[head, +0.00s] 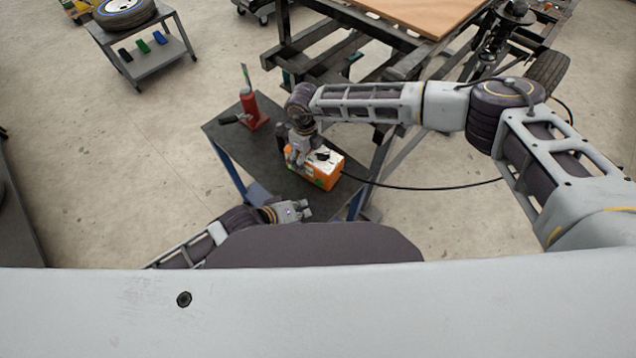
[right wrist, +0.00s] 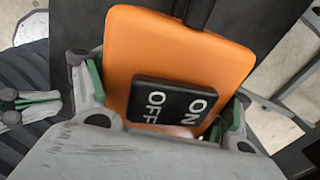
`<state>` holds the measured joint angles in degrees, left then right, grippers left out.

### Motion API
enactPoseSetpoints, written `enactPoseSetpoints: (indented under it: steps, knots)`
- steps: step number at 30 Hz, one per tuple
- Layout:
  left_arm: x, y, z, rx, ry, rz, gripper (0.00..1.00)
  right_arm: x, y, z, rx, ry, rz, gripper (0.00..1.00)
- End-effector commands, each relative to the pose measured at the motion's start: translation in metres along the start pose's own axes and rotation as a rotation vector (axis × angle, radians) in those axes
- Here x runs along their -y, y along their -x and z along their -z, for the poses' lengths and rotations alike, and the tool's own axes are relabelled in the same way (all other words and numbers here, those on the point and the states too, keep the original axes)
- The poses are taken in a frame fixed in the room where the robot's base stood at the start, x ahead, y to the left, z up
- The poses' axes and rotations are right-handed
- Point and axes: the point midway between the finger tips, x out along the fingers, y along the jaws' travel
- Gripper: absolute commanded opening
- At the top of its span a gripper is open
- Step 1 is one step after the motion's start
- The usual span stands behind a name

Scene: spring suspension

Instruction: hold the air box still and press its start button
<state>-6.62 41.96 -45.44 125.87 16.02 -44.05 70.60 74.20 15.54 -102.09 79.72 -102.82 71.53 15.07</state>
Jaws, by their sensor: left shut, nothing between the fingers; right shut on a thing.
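The air box (head: 327,169) is an orange box with a pale top, standing on a small dark table. My right gripper (head: 300,158) reaches it from above and is shut on it. In the right wrist view the orange box (right wrist: 180,60) sits between my green-lined fingers, and a black switch (right wrist: 171,106) marked ON and OFF faces the camera. My left gripper (head: 304,210) is shut and empty at the table's near edge, apart from the box. It also shows at the left of the right wrist view (right wrist: 30,102).
A black hose (head: 430,187) runs right from the box. A metal frame (head: 330,62) stands behind. A grey cart (head: 157,62) with a tyre is at the upper left.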

Motion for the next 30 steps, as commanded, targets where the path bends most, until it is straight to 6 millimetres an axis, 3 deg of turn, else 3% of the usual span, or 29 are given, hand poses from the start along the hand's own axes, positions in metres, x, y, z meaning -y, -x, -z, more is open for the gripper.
enactPoseSetpoints:
  steps: [1,12,13,17,30]
  knots:
    - [0.0003,-0.0005,-0.0002,0.0,0.0,0.0,0.0,-0.0026,-0.0068,0.0048,-0.012,0.002,-0.004,0.45]
    - [0.0003,-0.0006,-0.0003,0.0,0.0,0.0,0.0,-0.0026,-0.0068,0.0048,-0.012,0.002,-0.004,0.45]
    - [0.0003,-0.0006,-0.0003,0.0,0.0,0.0,0.0,-0.0026,-0.0068,0.0048,-0.012,0.002,-0.004,0.82]
    - [0.0003,-0.0006,-0.0003,0.0,0.0,0.0,0.0,-0.0022,-0.0056,0.0039,-0.01,0.001,-0.004,0.99]
    - [0.0001,-0.0003,-0.0002,0.001,0.0,0.0,0.0,-0.0006,-0.0009,0.0012,-0.003,0.001,-0.001,1.0]
